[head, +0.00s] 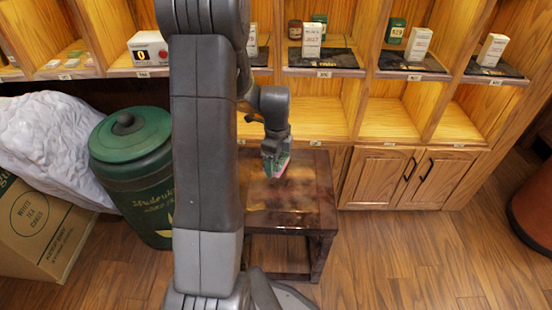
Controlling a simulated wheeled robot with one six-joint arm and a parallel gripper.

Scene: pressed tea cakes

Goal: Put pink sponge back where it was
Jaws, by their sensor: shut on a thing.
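The pink sponge (279,166) shows as a small pink piece with some green beside it at the tip of my gripper (275,156). My gripper is shut on it, pointing down over a dark brown wooden stool (305,203). The sponge is partly hidden by the gripper. I cannot tell whether it touches the stool top or hangs just above it. The visible part of the stool top has no other object on it.
Wooden shelves (323,118) with small boxes and tins stand behind the stool, above a closed cabinet (397,178). A green lidded bin (131,145), a cardboard box (40,227) and a white sack (45,135) stand at left.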

